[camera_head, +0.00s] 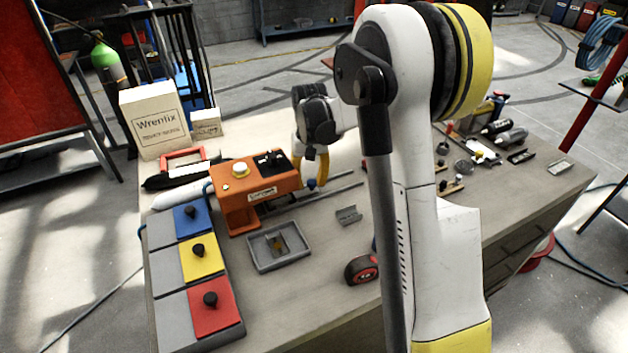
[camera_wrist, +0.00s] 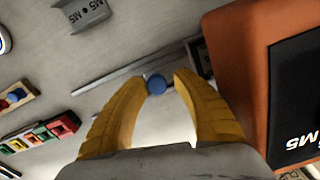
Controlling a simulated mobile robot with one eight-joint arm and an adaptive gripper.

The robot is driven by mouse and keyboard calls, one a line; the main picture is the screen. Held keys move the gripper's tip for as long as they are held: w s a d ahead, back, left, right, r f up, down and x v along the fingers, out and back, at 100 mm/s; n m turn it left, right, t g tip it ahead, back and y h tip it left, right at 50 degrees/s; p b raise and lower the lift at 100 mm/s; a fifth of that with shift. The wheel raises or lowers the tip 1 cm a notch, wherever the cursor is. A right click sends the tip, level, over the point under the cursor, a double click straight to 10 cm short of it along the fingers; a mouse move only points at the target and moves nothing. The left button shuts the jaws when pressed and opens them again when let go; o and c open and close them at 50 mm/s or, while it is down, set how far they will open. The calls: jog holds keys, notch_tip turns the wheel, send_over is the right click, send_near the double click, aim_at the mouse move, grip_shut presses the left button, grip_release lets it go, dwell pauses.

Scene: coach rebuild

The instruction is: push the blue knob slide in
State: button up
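The blue knob (camera_wrist: 156,85) shows as a round blue top between my fingertips in the wrist view. It is also partly visible in the head view (camera_head: 311,183), beside the orange machine (camera_head: 238,205). My gripper (camera_wrist: 161,80) has two curved yellow fingers, partly open, one on each side of the knob. The left fingertip looks very close to the knob or touching it; a small gap shows at the right fingertip. In the head view my gripper (camera_head: 311,182) is at the machine's right side. The slide under the knob is mostly hidden by my fingers.
Metal rods (camera_head: 335,192) run right from the machine. A grey tray (camera_head: 278,247) and a small metal bracket (camera_head: 348,215) lie in front. A board with blue, yellow and red (camera_head: 225,315) panels stands left. My arm hides the bench's middle.

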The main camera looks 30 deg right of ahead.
jog(key=shift+o, duration=0.4)
jog(key=shift+a, duration=0.1)
jog(key=shift+r, duration=0.1)
notch_tip(320, 180, up, 12)
dwell(0.4)
jog(key=s+a+r+n+t, duration=0.1)
jog(key=s+a+r+t, duration=0.3)
jog(key=s+a, duration=0.5)
jog(key=s+a+f+n+t, duration=0.1)
jog(key=s+a, duration=0.1)
jog(key=s, duration=0.5)
jog(key=s+a+f+n+t, duration=0.1)
jog(key=s+a+f+t, duration=0.1)
jog(key=s, duration=0.5)
jog(key=shift+a+b, duration=0.3)
jog(key=shift+b, duration=0.05)
